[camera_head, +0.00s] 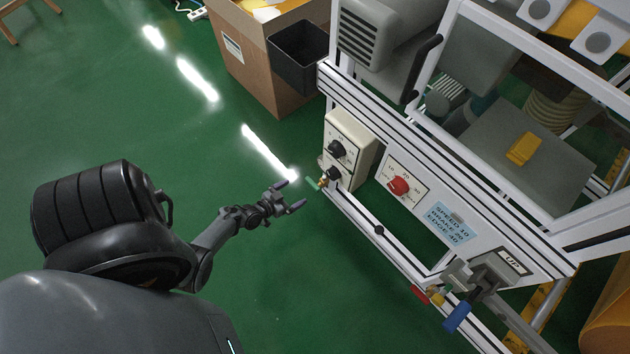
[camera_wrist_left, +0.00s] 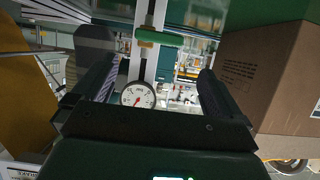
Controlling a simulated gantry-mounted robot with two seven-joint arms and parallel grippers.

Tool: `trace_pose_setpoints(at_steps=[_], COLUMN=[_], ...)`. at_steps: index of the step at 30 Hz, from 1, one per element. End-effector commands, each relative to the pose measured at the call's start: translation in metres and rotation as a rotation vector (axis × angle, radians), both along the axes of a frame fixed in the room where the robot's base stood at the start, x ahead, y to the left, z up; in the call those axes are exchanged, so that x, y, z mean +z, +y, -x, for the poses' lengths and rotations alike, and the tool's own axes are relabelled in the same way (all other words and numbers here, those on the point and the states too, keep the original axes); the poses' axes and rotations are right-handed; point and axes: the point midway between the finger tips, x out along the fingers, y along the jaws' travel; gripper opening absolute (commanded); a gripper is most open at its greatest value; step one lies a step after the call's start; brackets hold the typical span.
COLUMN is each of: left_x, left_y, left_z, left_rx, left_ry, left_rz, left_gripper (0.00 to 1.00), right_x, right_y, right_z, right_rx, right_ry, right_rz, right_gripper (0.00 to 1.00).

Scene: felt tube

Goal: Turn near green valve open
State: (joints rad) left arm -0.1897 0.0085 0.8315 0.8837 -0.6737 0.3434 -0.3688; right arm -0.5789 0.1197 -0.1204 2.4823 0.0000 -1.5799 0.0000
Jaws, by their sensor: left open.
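The near green valve (camera_head: 314,184) is a small green handle low on the left end of the machine frame, beside the cream control box. In the left wrist view its green handle (camera_wrist_left: 158,37) lies crosswise in front of a pale upright bar, beyond the fingertips. My left gripper (camera_head: 290,195) is open and empty, just left of the valve and apart from it. Both dark fingers show in the left wrist view, with the handle between their lines. My right gripper is not in view.
A round dial gauge (camera_wrist_left: 138,95) shows below the green handle. The cream box (camera_head: 349,140) carries black knobs. A red handle (camera_head: 419,294) and a blue handle (camera_head: 457,317) sit further along the frame. A cardboard box (camera_head: 255,60) stands behind. Green floor left is clear.

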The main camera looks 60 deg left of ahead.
Motion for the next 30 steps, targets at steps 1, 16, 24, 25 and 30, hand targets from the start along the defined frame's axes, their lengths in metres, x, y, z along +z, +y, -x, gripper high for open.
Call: trace_pose_setpoints(at_steps=[1,16,24,25,30], left_x=[-0.007,-0.035,-0.037,-0.037,-0.037], left_y=[0.001,0.015,0.017,0.017,0.017], left_z=[-0.008,-0.074,-0.085,-0.086,-0.086], left_rx=[0.000,-0.002,-0.002,-0.002,-0.003], left_ry=[-0.003,-0.001,0.000,0.000,0.001], left_rz=[0.000,-0.002,0.000,0.000,-0.001], left_gripper=[1.00,1.00,1.00,1.00,1.00], right_x=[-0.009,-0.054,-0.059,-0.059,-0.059], right_y=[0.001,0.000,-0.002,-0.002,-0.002], right_z=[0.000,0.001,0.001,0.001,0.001], right_rx=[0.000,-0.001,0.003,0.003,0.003], right_ry=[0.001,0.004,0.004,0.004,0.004], right_rz=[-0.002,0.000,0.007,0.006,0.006], right_gripper=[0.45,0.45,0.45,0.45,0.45])
